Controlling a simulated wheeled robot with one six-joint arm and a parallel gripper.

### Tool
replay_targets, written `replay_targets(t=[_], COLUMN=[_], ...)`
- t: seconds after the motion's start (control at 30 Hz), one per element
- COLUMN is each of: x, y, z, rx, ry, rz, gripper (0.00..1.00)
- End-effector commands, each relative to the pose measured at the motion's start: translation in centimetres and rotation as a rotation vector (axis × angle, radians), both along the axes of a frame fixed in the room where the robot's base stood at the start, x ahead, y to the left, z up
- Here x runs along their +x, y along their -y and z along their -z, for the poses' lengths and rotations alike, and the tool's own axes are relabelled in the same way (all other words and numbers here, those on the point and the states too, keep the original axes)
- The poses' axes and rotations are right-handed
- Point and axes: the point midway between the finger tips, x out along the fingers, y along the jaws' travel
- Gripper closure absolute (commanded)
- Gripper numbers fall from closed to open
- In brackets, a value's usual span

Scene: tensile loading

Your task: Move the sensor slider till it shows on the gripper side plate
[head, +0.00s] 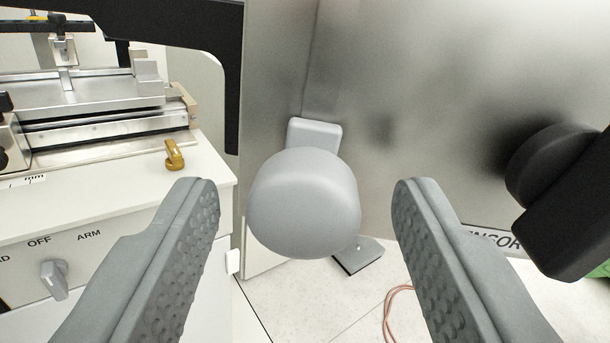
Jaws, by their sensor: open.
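My gripper (306,205) is open, with one grey dimpled finger at lower left and one at lower right. A rounded grey knob (304,203) shows between the fingers, in front of a small light-grey block (318,133) on a brushed metal plate (420,90). I cannot tell whether the fingers touch the knob; gaps show on both sides. A label at the plate's lower right, partly hidden by the right finger, reads "...NSOR" (493,238). A black round knob (555,165) on a dark arm is at the right edge.
At left a white cabinet (110,210) carries a metal slide fixture (100,115), a brass-coloured hook (174,155) and a grey switch (54,279) marked OFF and ARM. A black frame (190,25) crosses above. A copper-coloured cable (389,310) lies on the pale floor.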

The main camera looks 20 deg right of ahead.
Motion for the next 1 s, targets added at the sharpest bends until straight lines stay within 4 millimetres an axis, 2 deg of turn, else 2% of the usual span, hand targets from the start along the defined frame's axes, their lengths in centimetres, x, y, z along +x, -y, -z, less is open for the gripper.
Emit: replay_targets(t=[0.33,0.6,1.0], x=[0.25,0.24,0.24], y=[0.07,0.08,0.06], z=[-0.02,-0.01,-0.66], rx=[0.0,0.0,0.001], ry=[0.0,0.0,0.0], rz=[0.0,0.0,0.0], gripper=[0.48,1.0,1.0])
